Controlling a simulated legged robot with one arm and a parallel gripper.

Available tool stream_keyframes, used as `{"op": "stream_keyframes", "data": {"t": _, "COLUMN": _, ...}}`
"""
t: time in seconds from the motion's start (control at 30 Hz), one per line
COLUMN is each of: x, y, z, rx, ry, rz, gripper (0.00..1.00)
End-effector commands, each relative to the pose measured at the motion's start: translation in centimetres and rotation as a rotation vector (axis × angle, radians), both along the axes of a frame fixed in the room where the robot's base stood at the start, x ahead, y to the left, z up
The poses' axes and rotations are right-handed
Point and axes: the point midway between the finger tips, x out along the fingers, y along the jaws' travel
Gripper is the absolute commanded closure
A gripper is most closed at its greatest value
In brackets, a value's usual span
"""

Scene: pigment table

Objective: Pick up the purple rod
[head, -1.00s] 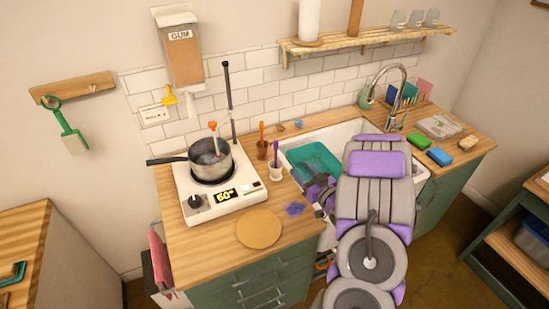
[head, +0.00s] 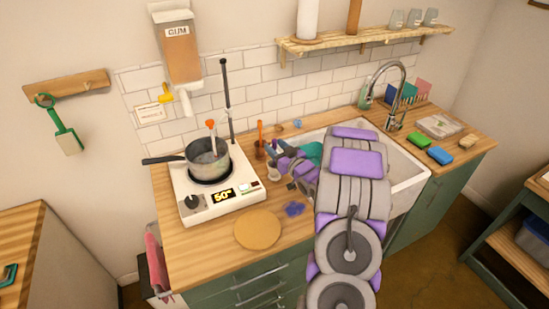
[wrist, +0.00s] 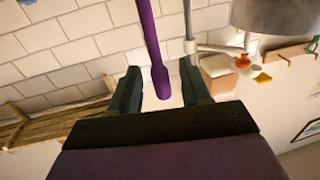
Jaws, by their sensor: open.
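The purple rod (wrist: 150,45) shows in the wrist view, reaching from the top edge down to a thicker end between my two dark fingers. My gripper (wrist: 158,78) is open, with a finger on each side of the rod and visible gaps to both. In the head view my gripper (head: 273,150) is over the small white cup (head: 274,172), where the rod stood earlier. The rod cannot be made out there, as my gripper covers that spot.
A brown cup (head: 260,152) with an orange rod stands just left of the white cup. The hot plate (head: 195,208) with a pot (head: 206,160) is further left. The sink (head: 398,165) lies right, partly behind my arm. A round board (head: 257,230) lies in front.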

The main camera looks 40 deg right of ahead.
Motion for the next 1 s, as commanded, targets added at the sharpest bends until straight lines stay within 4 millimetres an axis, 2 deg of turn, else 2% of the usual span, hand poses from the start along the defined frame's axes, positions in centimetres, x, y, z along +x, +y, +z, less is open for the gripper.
{"op": "stream_keyframes", "data": {"t": 0.1, "x": 1.11, "y": -0.11, "z": -0.01, "rx": -0.001, "ry": -0.001, "rz": 0.000, "gripper": 0.53}}
{"op": "stream_keyframes", "data": {"t": 0.37, "x": 1.33, "y": -0.17, "z": 0.07, "rx": 0.000, "ry": 0.000, "rz": -0.001, "gripper": 0.53}}
{"op": "stream_keyframes", "data": {"t": 0.87, "x": 1.32, "y": -0.14, "z": 0.08, "rx": -0.001, "ry": 0.000, "rz": -0.001, "gripper": 1.00}}
{"op": "stream_keyframes", "data": {"t": 1.0, "x": 1.32, "y": -0.14, "z": 0.07, "rx": -0.001, "ry": 0.000, "rz": -0.001, "gripper": 1.00}}
